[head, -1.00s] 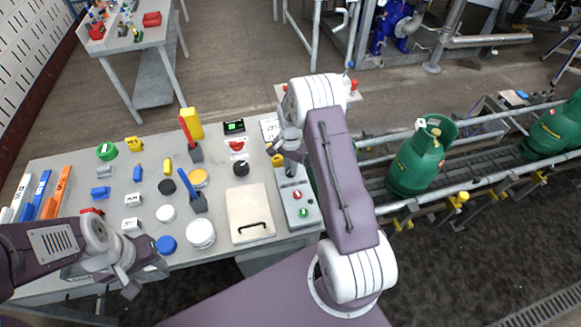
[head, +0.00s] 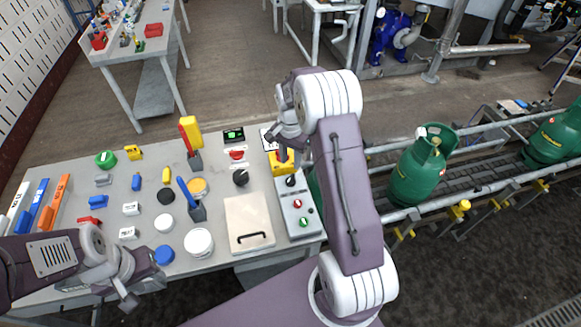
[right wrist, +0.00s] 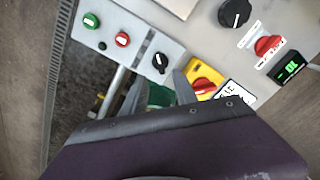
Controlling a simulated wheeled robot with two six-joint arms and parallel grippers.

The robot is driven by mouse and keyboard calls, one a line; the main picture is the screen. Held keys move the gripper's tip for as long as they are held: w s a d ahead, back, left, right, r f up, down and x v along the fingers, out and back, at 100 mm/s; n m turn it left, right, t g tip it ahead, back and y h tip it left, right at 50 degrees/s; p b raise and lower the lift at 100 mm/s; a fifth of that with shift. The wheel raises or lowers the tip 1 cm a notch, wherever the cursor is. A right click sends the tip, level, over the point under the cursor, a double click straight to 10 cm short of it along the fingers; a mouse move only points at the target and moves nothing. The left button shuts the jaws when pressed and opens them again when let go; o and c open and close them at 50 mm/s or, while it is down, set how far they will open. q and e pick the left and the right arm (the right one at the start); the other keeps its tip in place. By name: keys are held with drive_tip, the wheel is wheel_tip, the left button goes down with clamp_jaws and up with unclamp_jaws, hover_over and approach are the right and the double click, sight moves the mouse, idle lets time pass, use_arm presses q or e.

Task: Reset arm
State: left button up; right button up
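My right gripper (head: 284,118) is raised above the far end of the grey control box (head: 296,208), near its yellow part. In the right wrist view the two fingers of my right gripper (right wrist: 160,84) stand apart with nothing held between them. The green of a gas cylinder (right wrist: 160,96) shows beyond the gap. My left gripper (head: 138,285) is low over the table's front left edge. Its fingers are partly hidden, and I cannot tell how far apart they are. Green gas cylinders stand upright on the conveyor, the nearer one (head: 418,172) right of my right arm.
The grey table (head: 110,215) holds many small coloured parts, a white jar (head: 199,242) and a beige plate with a black handle (head: 248,222). The conveyor (head: 477,170) has metal rails. Another table (head: 155,50) stands at the back left, with open floor between.

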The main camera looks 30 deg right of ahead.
idle(0.4)
drive_tip(key=s+a+r+n+t, duration=0.1)
drive_tip(key=s+a+r+n, duration=0.15)
drive_tip(key=a+r, duration=0.45)
drive_tip(key=s+a+f+n, duration=0.2)
drive_tip(key=s+n, duration=0.2)
drive_tip(key=s, duration=0.4)
drive_tip(key=s+a+f+n, duration=0.1)
drive_tip(key=s+a+n, duration=0.1)
drive_tip(key=s+n, duration=0.3)
drive_tip(key=s, duration=0.3)
drive_tip(key=shift+f, duration=0.4)
drive_tip(key=shift+s, duration=0.1)
